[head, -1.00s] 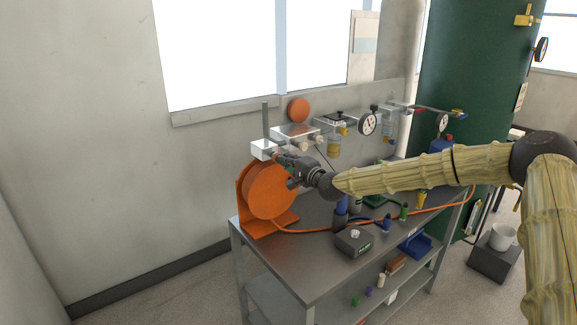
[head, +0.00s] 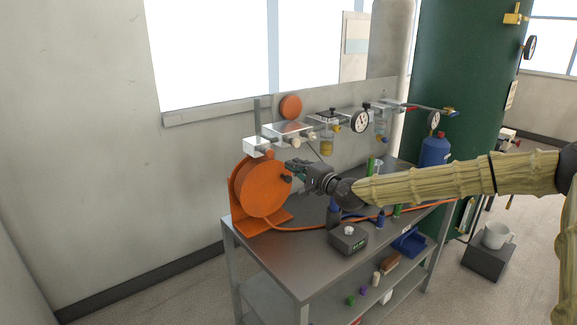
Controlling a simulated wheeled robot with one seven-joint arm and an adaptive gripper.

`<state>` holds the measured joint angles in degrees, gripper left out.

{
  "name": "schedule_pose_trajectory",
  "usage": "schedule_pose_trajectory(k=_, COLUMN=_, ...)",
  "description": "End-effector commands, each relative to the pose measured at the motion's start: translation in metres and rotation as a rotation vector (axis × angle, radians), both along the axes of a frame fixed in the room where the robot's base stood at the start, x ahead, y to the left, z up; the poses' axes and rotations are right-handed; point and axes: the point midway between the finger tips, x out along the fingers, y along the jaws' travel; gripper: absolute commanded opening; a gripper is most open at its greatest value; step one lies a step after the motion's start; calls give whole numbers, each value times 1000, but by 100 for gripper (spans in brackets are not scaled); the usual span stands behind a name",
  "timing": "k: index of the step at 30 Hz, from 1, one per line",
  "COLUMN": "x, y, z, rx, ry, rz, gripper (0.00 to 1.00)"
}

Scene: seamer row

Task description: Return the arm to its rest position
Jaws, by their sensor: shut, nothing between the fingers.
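My gripper (head: 291,169) is at the end of my yellowish, sleeved arm, which reaches in from the right edge. It is in front of the right side of the orange hose reel (head: 258,193), above the metal workbench. It holds nothing, and its fingers are small and dark in this view. Whether it touches the reel or stands just in front of it, I cannot tell.
The metal workbench (head: 285,262) carries a grey box (head: 348,238) and an orange hose. A manifold with a round gauge (head: 361,121) runs along the wall behind. A blue bottle (head: 434,149) and a large green tank (head: 462,80) stand right. Floor at left is clear.

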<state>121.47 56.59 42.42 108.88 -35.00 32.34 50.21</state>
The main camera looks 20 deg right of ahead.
Motion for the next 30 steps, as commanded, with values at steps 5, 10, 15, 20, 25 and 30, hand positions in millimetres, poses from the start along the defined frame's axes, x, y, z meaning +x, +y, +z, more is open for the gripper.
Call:
schedule_pose_trajectory(k=5, x=-24, y=-10, z=-1, rx=2, ry=-2, rz=0, gripper=0)
schedule_pose_trajectory(k=10, x=-39, y=-16, z=-1, rx=1, ry=0, rz=-1, gripper=0)
schedule_pose_trajectory(k=15, x=-45, y=-17, z=0, rx=-1, ry=-1, rz=0, gripper=0)
schedule_pose_trajectory(k=20, x=-47, y=-12, z=-6, rx=-9, ry=8, rz=6, gripper=0)
schedule_pose_trajectory(k=25, x=-58, y=22, z=-54, rx=-71, ry=78, rz=50, gripper=0)
schedule_pose_trajectory(k=30, x=-87, y=72, z=-132, rx=-181, ry=187, rz=122, gripper=0)
